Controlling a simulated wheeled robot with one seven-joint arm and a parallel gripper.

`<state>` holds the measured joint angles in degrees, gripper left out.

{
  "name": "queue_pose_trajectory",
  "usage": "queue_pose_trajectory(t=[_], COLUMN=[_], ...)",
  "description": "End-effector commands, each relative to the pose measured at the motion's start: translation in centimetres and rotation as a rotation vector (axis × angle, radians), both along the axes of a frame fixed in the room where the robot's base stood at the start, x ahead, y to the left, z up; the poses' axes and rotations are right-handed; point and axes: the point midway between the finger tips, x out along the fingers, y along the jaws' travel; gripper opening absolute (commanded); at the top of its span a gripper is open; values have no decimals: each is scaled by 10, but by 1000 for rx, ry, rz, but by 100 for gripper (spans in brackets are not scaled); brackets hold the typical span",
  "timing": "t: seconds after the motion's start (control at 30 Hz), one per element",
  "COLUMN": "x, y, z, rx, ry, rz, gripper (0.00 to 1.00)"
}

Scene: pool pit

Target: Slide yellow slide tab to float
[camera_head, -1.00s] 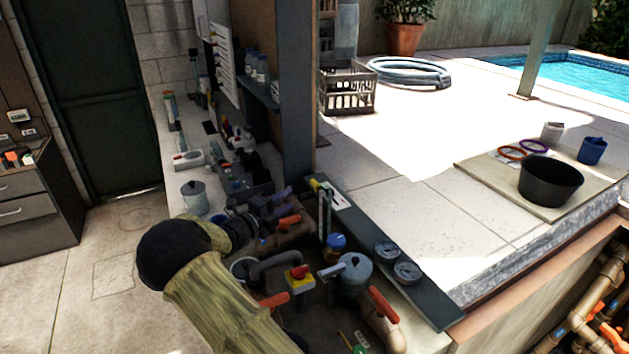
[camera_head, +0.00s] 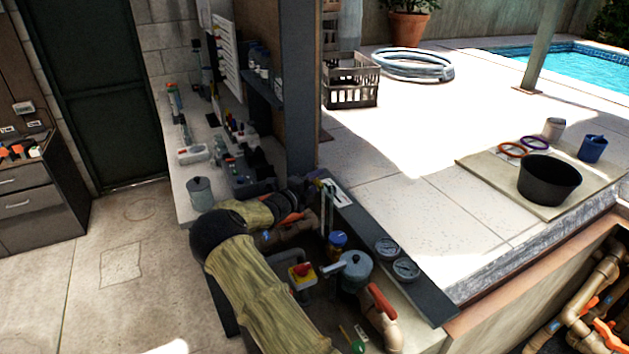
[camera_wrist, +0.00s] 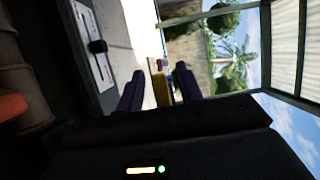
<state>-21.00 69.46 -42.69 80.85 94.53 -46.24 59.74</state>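A yellow piece, which looks like the yellow slide tab (camera_wrist: 161,88), shows in the wrist view between and beyond my two dark purple fingers. My gripper (camera_wrist: 159,90) is open, with its fingers apart on either side of the yellow piece. I cannot tell whether either finger touches it. In the head view my gripper (camera_head: 318,184) is at the far end of the dark ledge, beside a white label plate (camera_head: 342,196). My wrist and fingers hide most of the tab there. Any float marking is too small to read.
Two round gauges (camera_head: 405,270) sit on the dark ledge (camera_head: 432,305). A blue-capped jar (camera_head: 337,240), a grey lidded pot (camera_head: 355,272) and a red-and-yellow switch (camera_head: 302,272) stand close to my arm. A black tub (camera_head: 549,181) is on the deck at right.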

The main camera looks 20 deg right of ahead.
Motion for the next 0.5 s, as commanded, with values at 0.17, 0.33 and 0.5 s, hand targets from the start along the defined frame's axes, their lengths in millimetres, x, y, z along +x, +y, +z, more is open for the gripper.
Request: queue_pose_trajectory(t=[0.17,0.33,0.5], x=[0,0,1], y=[0,2,5], z=[0,0,-1], rx=[0,0,0], ry=[0,0,1], rz=[-1,2,5], gripper=[23,0,0])
